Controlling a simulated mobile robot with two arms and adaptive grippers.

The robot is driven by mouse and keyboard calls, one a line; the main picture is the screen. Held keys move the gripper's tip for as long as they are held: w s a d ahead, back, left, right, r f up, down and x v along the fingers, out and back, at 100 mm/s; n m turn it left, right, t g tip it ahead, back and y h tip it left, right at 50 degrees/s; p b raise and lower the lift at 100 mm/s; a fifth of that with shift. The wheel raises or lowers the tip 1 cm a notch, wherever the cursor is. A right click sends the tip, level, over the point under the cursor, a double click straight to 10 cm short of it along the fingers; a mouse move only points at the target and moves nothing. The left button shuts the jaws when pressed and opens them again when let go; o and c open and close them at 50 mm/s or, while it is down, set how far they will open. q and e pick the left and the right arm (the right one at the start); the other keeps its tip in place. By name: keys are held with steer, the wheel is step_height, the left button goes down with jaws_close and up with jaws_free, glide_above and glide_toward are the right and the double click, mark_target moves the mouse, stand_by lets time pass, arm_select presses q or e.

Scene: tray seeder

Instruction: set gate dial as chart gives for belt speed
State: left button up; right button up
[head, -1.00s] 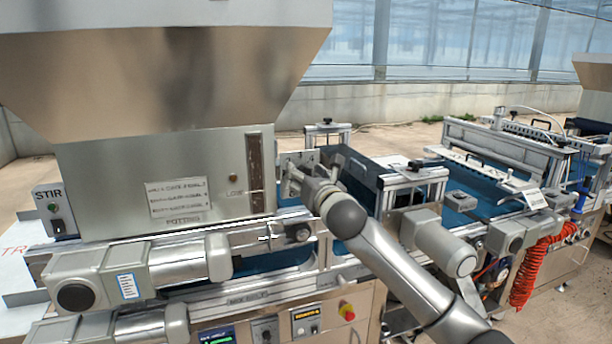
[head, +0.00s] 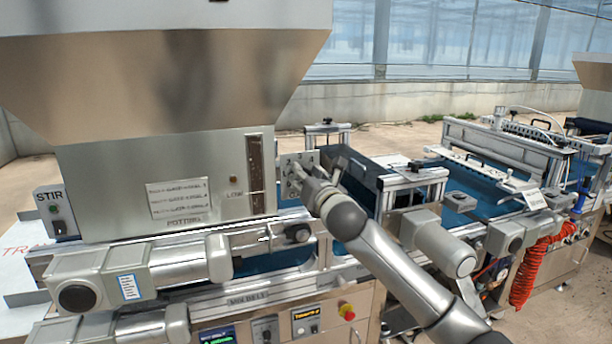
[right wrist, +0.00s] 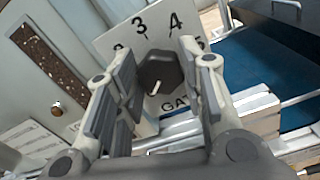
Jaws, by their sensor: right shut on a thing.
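The gate dial is a dark faceted knob (right wrist: 160,74) with a short white mark, on a pale plate (right wrist: 112,42) in the right wrist view. The numbers 3 and 4 show above it; the others and the GATE lettering are partly covered. My right gripper (right wrist: 162,82) has one finger on each side of the knob and is shut on it. In the head view my right gripper (head: 296,180) is at the plate beside the hopper. The chart (head: 180,198) is on the hopper front; its lines are too blurred to read. My left gripper is not in view.
A lit display (head: 217,335) and a second panel display (head: 306,322) are low on the machine front, too small to read surely. A red button (head: 347,311) is beside them. Grey motors (head: 140,272) jut out at left. Blue belt (head: 480,206) runs right.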

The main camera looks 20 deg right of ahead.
steer(key=shift+a+f+m+p, duration=0.15)
steer(key=shift+m+p, duration=1.8)
steer(key=shift+m, duration=3.85)
steer(key=shift+d+f+m+p, duration=0.15)
steer(key=shift+m+p, duration=1.75)
steer(key=shift+m, duration=3.9)
steer(key=shift+a+f+m+p, duration=0.15)
steer(key=shift+m+p, duration=1.8)
steer(key=shift+m, duration=3.85)
steer(key=o, duration=0.8)
steer(key=shift+o, duration=1)
steer(key=shift+r, duration=0.1)
